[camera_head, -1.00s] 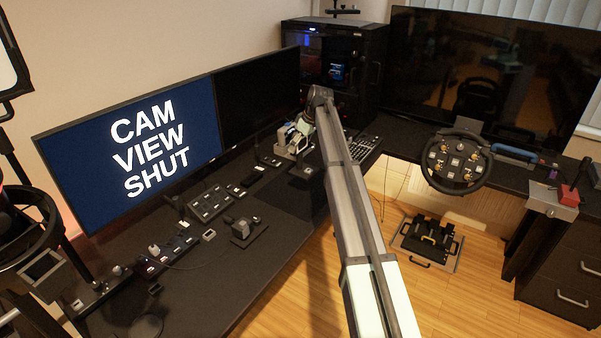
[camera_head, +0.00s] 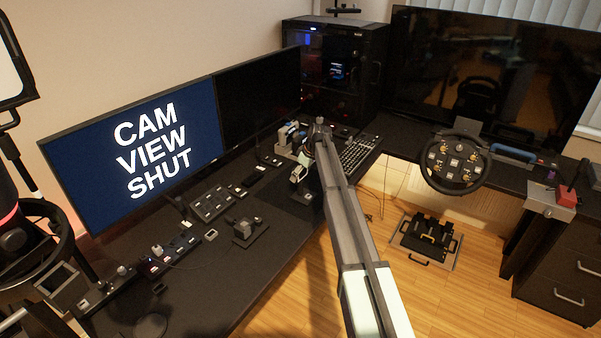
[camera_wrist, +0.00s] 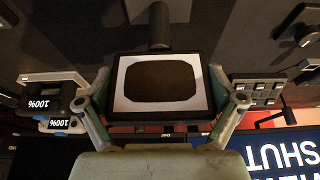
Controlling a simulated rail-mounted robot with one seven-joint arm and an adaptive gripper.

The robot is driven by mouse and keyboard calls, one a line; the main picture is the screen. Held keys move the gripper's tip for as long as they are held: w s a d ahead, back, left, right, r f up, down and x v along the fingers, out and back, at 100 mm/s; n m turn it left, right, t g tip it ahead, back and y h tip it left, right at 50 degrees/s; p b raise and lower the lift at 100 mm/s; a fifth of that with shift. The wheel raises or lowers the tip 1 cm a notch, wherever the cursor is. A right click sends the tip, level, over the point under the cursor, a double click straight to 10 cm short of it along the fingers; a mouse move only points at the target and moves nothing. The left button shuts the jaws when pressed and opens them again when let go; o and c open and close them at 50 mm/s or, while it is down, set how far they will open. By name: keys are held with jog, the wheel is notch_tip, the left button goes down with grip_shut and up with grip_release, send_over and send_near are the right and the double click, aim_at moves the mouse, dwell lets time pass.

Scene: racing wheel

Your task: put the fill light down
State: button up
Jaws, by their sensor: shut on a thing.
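The fill light (camera_wrist: 160,82) fills the middle of the wrist view as a squarish black panel with a pale border and a dark brown centre. The two fingers of my gripper (camera_wrist: 160,95) stand at its left and right sides, shut on it. In the head view my gripper (camera_head: 301,174) is at the end of my arm, over the right part of the black desk, near its front edge. The held light is small and dark there. I cannot tell whether its underside touches the desk.
Two battery units marked 100% (camera_wrist: 42,103) are at the left of the wrist view. A button panel (camera_head: 212,203) and a small joystick unit (camera_head: 243,231) stand on the desk (camera_head: 270,215). Monitors line the back. A keyboard (camera_head: 358,153) lies to the right of my gripper.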

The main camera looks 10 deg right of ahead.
jog(key=o, duration=1.5)
jog(key=b+v, duration=0.2)
jog(key=v, duration=1)
jog(key=shift+r+b, duration=0.1)
jog(key=shift+b, duration=0.2)
